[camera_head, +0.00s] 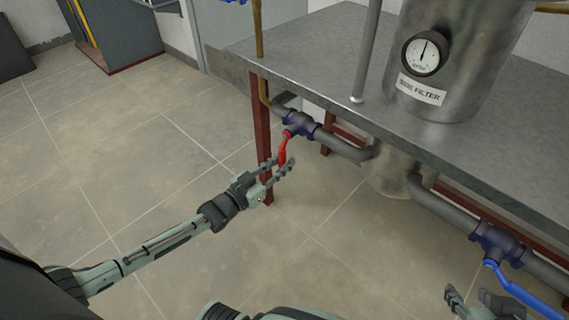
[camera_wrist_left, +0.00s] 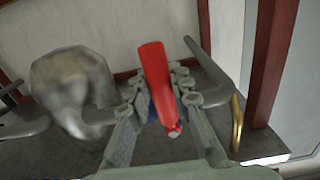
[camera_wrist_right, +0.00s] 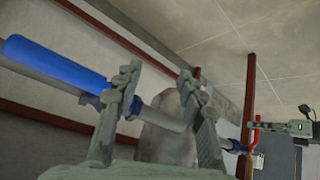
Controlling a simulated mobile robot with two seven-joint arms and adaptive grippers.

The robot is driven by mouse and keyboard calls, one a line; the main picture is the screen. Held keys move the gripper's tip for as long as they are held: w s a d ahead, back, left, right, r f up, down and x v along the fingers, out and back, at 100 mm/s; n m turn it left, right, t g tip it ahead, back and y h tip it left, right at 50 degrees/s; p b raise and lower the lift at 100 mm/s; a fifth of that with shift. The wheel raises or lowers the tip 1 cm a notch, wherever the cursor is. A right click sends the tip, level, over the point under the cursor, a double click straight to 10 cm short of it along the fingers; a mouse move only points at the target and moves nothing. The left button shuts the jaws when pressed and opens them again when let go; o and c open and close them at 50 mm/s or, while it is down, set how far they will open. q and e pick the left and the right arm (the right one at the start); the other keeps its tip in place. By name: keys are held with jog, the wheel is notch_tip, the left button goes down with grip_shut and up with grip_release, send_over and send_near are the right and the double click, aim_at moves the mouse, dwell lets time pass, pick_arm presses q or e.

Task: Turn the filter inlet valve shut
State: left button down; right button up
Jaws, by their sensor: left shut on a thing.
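The valve with the red handle (camera_head: 283,150) sits on the pipe left of the filter; its dark blue body (camera_head: 299,124) is below the table edge. The handle points down, across the pipe. My left gripper (camera_head: 279,172) is shut on the handle's lower part. In the left wrist view the red handle (camera_wrist_left: 156,82) stands between the two fingers (camera_wrist_left: 160,100). A second valve (camera_head: 497,238) with a blue handle (camera_head: 522,292) is at the right. My right gripper (camera_head: 472,304) is open and empty near that handle, and its fingers (camera_wrist_right: 160,85) are apart in its wrist view.
The metal table (camera_head: 300,52) carries the filter vessel (camera_head: 455,70) with a gauge (camera_head: 425,53). A red-brown table leg (camera_head: 263,130) stands just left of the red-handled valve. The tiled floor (camera_head: 130,170) at the left is clear.

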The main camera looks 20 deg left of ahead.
pick_arm(q)
jog(key=shift+a, duration=0.2)
jog(key=c, duration=1.3)
grip_release()
jog(key=shift+c, duration=0.2)
jog(key=shift+d, duration=0.1)
jog(key=v, duration=1.2)
